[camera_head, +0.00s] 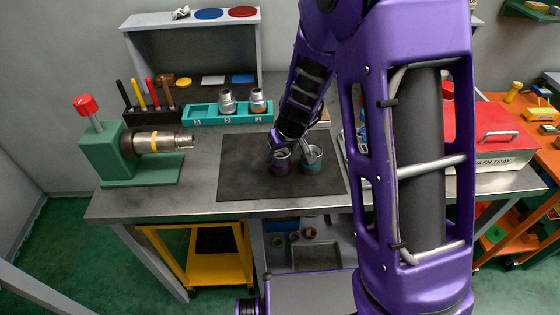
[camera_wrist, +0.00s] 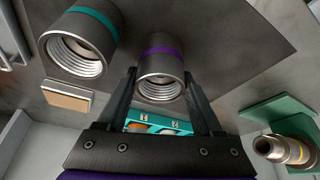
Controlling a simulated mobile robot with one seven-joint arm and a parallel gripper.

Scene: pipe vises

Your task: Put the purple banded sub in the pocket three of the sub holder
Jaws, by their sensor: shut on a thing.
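The purple banded sub (camera_head: 280,165) is a grey metal cylinder on the dark mat, toward the mat's right half. In the wrist view the purple banded sub (camera_wrist: 162,72) shows its threaded open end. My gripper (camera_wrist: 160,88) has one finger on each side of it and is shut on it; the gripper (camera_head: 281,153) also shows in the head view. Whether the sub is lifted cannot be told. The teal sub holder (camera_head: 205,120) is at the back of the bench. Two subs (camera_head: 227,102) (camera_head: 257,101) stand in its middle and right pockets; the left pocket looks empty. Its label digits are too small to read surely.
A teal banded sub (camera_head: 312,160) stands close right of the purple one. A green vise (camera_head: 105,152) with a pipe is at the left, near a rack of coloured-handled tools (camera_head: 152,112). A red-lidded wash tray (camera_head: 490,125) is at the right. The mat's left half (camera_head: 240,165) is clear.

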